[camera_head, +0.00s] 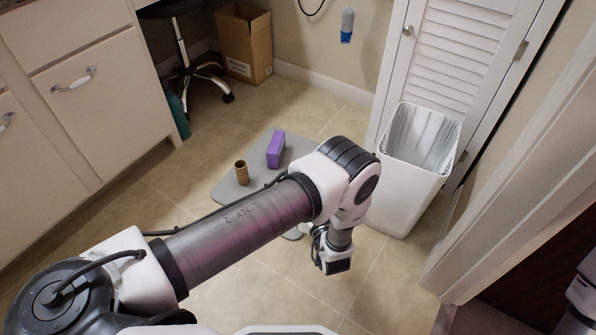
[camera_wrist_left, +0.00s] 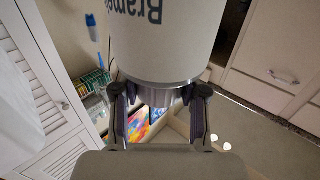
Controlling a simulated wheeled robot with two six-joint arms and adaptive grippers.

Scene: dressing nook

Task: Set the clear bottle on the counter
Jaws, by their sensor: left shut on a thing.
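My left gripper (camera_head: 328,250) hangs low over the floor at mid-right in the head view. In the left wrist view, its fingertips (camera_wrist_left: 160,96) are closed on the narrow, glassy ribbed end of the bottle (camera_wrist_left: 165,45). The bottle has a wide pale body with dark lettering that appears upside down. In the head view I cannot make out the bottle around my arm and gripper. My right gripper is out of view.
A grey mat (camera_head: 228,190) on the floor bears a purple block (camera_head: 276,150) and a brown tube (camera_head: 242,173). A white bin (camera_head: 405,195) stands right, by a louvered door (camera_head: 465,50). A cardboard box (camera_head: 243,45) and wheeled chair (camera_head: 197,70) stand behind. Front floor is clear.

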